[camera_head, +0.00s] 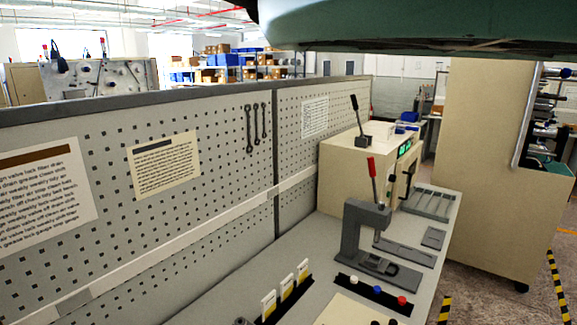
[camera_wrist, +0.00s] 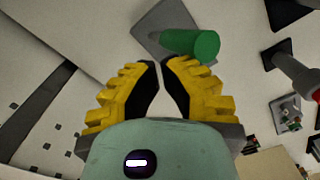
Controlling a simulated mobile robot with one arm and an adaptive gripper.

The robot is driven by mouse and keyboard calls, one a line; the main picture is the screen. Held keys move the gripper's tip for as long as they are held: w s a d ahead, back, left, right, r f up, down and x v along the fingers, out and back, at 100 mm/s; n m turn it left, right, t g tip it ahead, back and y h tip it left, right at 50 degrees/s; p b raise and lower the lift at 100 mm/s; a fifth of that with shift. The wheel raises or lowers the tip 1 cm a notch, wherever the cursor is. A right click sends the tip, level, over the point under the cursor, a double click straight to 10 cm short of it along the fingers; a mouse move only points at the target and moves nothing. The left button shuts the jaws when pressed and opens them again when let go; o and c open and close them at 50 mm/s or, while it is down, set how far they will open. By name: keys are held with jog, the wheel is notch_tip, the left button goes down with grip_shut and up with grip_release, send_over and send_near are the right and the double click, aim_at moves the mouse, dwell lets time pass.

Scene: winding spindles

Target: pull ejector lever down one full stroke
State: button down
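In the head view a grey press (camera_head: 352,232) stands on the bench with a red-handled lever (camera_head: 371,168) pointing up. Behind it, a black-handled lever (camera_head: 356,118) rises from a beige machine (camera_head: 352,160). No label shows which is the ejector lever. In the wrist view my gripper (camera_wrist: 161,66) has its yellow fingers drawn together at the tips, with nothing held between them. A green cylinder (camera_wrist: 192,44) lies just beyond the fingertips; I cannot tell whether they touch. A red-ended lever (camera_wrist: 303,82) shows at the right, apart from the fingers. The head view does not show my gripper.
A pegboard wall (camera_head: 110,215) runs along the bench's back, with hanging wrenches (camera_head: 256,128). Small knobs (camera_head: 377,289) and yellow-white items (camera_head: 285,285) stand at the front. A tall beige cabinet (camera_head: 487,170) stands right of the bench, with open floor between.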

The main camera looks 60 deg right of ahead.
jog(key=shift+w+d+b, duration=0.15)
jog(key=shift+w+b, duration=1.7)
jog(key=shift+b, duration=0.55)
jog(key=shift+w+f+b, duration=0.3)
jog(key=shift+w+b, duration=0.6)
jog(key=shift+b, duration=0.85)
notch_tip(320, 180, up, 9)
jog(key=w+p, duration=0.1)
jog(key=p, duration=0.5)
